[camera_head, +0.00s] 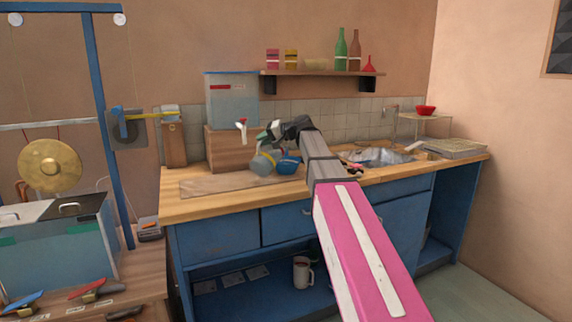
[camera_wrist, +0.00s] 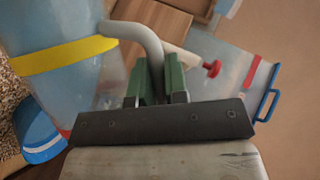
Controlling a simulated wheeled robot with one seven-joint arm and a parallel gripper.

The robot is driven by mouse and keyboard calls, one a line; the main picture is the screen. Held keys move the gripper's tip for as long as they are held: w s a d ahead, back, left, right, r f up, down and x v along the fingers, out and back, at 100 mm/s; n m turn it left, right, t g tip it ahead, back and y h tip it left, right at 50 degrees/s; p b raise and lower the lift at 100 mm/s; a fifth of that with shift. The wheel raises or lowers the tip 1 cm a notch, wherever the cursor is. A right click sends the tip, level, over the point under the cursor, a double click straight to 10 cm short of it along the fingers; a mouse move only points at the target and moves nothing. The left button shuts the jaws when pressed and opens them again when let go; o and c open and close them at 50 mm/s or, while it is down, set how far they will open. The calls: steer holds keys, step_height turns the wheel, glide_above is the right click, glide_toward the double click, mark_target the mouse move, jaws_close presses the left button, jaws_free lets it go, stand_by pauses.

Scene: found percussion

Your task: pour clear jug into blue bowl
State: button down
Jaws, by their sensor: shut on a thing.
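The clear jug (camera_head: 262,163) has a yellow band and a grey handle. It is above the counter beside the blue bowl (camera_head: 289,165) and looks tilted in the head view. My gripper (camera_head: 272,133) is shut on the jug's handle; in the wrist view the green fingertips (camera_wrist: 160,82) pinch the grey handle, with the jug body (camera_wrist: 65,60) to their left. The blue bowl (camera_wrist: 38,132) shows at the lower left of the wrist view, partly hidden by the jug. Whether anything is in the bowl cannot be seen.
A clear tank (camera_head: 231,103) with a white, red-handled tap stands on a wooden box (camera_head: 228,150) behind the jug. A wooden board (camera_head: 215,187) lies on the counter to the left. A sink (camera_head: 378,157) is to the right. A shelf (camera_head: 320,73) with bottles hangs above.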

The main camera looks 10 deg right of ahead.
steer(key=shift+w+d+r+m, duration=0.25)
steer(key=shift+w+m, duration=0.05)
stand_by(2.2)
